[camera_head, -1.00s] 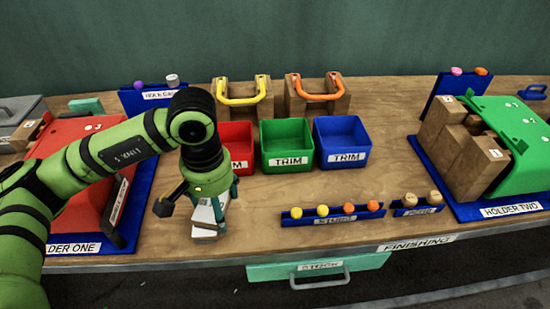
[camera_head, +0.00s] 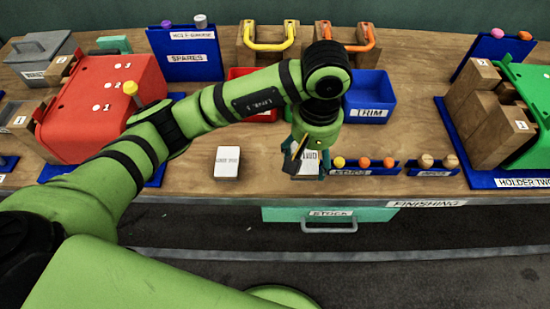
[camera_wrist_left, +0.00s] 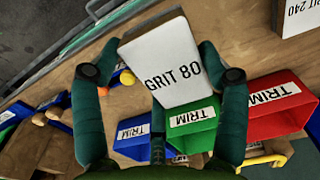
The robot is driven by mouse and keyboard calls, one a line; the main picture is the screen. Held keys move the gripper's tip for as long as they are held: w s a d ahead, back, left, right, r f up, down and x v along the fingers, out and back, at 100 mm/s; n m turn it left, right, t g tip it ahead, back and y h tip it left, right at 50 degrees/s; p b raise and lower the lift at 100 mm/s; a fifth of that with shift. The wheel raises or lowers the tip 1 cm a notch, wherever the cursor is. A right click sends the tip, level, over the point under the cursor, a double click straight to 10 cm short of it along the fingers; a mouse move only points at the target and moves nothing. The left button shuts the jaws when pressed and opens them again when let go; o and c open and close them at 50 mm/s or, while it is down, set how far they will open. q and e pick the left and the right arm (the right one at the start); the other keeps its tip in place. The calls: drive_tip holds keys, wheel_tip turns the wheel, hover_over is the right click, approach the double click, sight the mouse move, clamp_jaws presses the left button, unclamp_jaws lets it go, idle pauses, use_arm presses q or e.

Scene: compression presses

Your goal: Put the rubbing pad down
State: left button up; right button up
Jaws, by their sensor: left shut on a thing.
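My left gripper (camera_head: 306,166) is shut on a white rubbing pad (camera_head: 311,160), in front of the trim bins at mid-table. In the left wrist view the held pad (camera_wrist_left: 165,65) reads GRIT 80 and sits between the two dark green fingers. Whether its lower edge touches the table I cannot tell. A second white pad (camera_head: 227,162) lies flat on the table to the left; its label reads GRIT 240 in the left wrist view (camera_wrist_left: 298,15). My right gripper is not in view.
The blue trim bin (camera_head: 369,100) is behind the gripper; my arm partly hides the red bin (camera_head: 240,73). A blue tray of knobs (camera_head: 365,171) is close on the right. The red holder (camera_head: 85,110) stands left. Bare tabletop surrounds the lying pad.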

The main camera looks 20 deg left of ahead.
use_arm(q)
drive_tip(key=p, duration=0.3)
hover_over(276, 168)
wheel_tip(276, 168, down, 4)
drive_tip(key=shift+s+d+f, duration=0.1)
drive_tip(key=shift+f, duration=0.35)
wheel_tip(276, 168, down, 3)
drive_tip(key=shift+f+p, duration=0.15)
drive_tip(key=shift+p, duration=0.5)
drive_tip(key=shift+f, duration=0.25)
drive_tip(key=shift+f, duration=0.2)
drive_tip(key=o, duration=1.2)
